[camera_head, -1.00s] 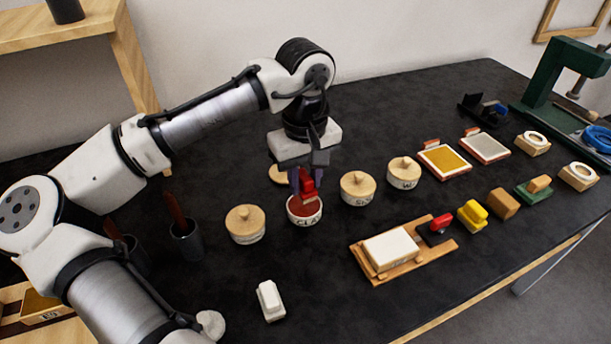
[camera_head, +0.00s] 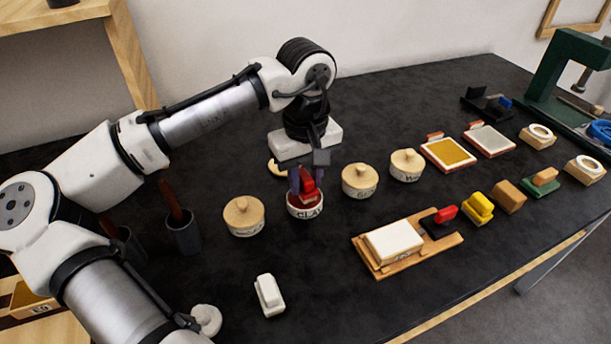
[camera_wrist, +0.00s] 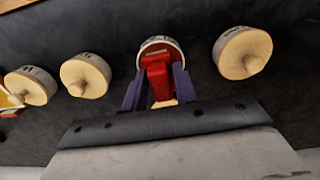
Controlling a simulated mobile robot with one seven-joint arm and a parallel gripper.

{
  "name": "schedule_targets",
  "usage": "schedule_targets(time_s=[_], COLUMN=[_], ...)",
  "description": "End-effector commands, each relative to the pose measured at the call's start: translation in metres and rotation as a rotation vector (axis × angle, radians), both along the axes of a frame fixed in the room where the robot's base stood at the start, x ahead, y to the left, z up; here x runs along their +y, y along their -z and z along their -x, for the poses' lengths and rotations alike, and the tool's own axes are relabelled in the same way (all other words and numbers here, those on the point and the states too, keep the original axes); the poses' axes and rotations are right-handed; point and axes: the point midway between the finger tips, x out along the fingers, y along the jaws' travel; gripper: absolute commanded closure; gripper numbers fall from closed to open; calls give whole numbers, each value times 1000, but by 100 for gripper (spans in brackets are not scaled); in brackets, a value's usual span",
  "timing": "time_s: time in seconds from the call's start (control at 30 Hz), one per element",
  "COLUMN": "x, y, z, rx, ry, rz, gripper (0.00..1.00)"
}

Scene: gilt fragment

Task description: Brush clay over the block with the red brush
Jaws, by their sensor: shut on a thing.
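My gripper (camera_head: 308,181) is shut on the red brush (camera_head: 309,188), with purple fingers on either side of it. The brush is at the open clay pot (camera_head: 305,212), a white cup with dark lettering. Its lower end is at or inside the pot's mouth; I cannot tell how deep. The wrist view shows the red brush (camera_wrist: 158,80) between the fingers (camera_wrist: 157,92), with the clay pot (camera_wrist: 160,42) beyond its end. The block (camera_head: 394,242), white on top, lies on a wooden board (camera_head: 383,270) to the right and nearer the front edge.
Lidded pots stand left (camera_head: 244,216) and right (camera_head: 360,181) of the clay pot. A black pad with a red handle (camera_head: 446,214) sits at the board's right end. A yellow tool (camera_head: 478,208) stands beyond. A white piece (camera_head: 269,296) lies in front; the table between is clear.

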Motion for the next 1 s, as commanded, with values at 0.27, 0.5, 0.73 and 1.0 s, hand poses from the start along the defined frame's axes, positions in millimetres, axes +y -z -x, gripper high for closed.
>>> schedule_targets(time_s=[0.27,0.5,0.73,1.0], x=[0,0,0,0], y=[3,6,9,10], z=[0,0,0,0], rx=[0,1,1,0], ry=[0,0,0,0], rz=[0,0,0,0], gripper=[90,90,90,90])
